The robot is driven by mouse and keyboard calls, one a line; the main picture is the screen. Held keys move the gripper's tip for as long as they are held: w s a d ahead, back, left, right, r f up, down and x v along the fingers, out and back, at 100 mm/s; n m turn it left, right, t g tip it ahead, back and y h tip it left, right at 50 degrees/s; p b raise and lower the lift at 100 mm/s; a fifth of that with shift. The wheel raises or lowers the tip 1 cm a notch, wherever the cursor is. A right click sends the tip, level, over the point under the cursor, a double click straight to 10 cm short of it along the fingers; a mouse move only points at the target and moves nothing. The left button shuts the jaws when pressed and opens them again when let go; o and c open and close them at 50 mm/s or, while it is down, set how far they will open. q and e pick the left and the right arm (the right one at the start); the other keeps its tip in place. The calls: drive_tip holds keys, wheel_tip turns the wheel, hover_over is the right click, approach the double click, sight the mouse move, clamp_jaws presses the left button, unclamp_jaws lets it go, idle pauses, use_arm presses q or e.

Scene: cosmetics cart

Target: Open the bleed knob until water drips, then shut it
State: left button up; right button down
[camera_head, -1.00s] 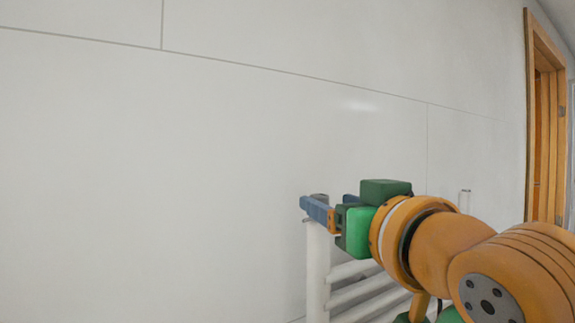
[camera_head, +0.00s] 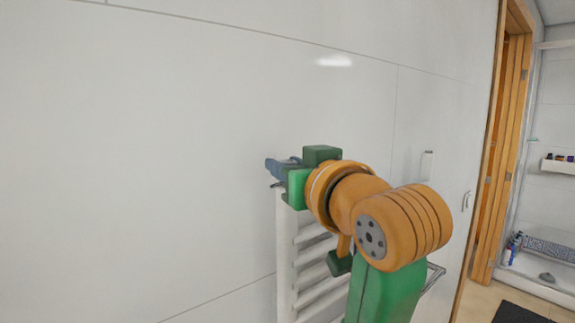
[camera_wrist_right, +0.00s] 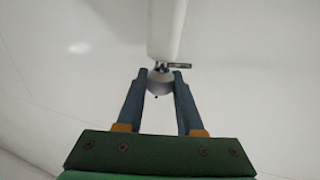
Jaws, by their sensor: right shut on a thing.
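The white towel radiator (camera_head: 284,245) stands against the wall, its near upright post ending just below my right gripper (camera_head: 275,168). In the right wrist view the post (camera_wrist_right: 165,28) comes down from the top edge. A small round pale grey knob (camera_wrist_right: 159,84) sits at its end, with a thin metal piece (camera_wrist_right: 180,65) sticking out to the right beside it. The two blue fingers of my right gripper (camera_wrist_right: 160,77) are shut on the knob, one on each side. A small dark speck shows below the knob; I cannot tell if it is water. My left gripper is not in view.
The white tiled wall (camera_head: 140,150) lies close behind the radiator. A wooden door frame (camera_head: 497,150) stands at the right, with a shower area and a wall shelf (camera_head: 558,166) beyond. A dark mat (camera_head: 520,314) lies on the floor at lower right.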

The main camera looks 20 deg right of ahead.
drive_tip(key=shift+y, duration=0.3)
drive_tip(key=n+g+y, duration=0.1)
drive_tip(key=n+y, duration=0.1)
drive_tip(key=y, duration=0.2)
drive_tip(key=n+g+y, duration=0.2)
drive_tip(key=n+y, duration=0.1)
drive_tip(key=shift+d+n+y, duration=0.15)
drive_tip(key=shift+n+y, duration=0.15)
drive_tip(key=shift+y, duration=0.1)
drive_tip(key=n+g+y, duration=0.6)
drive_tip(key=g, duration=0.1)
drive_tip(key=shift+n+g+y, duration=0.3)
drive_tip(key=shift+n+g, duration=0.1)
drive_tip(key=shift+g, duration=0.1)
drive_tip(key=c, duration=0.7)
unclamp_jaws()
drive_tip(key=shift+o, duration=0.8)
drive_tip(key=shift+w+a, duration=0.15)
drive_tip(key=shift+a, duration=0.1)
drive_tip(key=shift+d, duration=0.1)
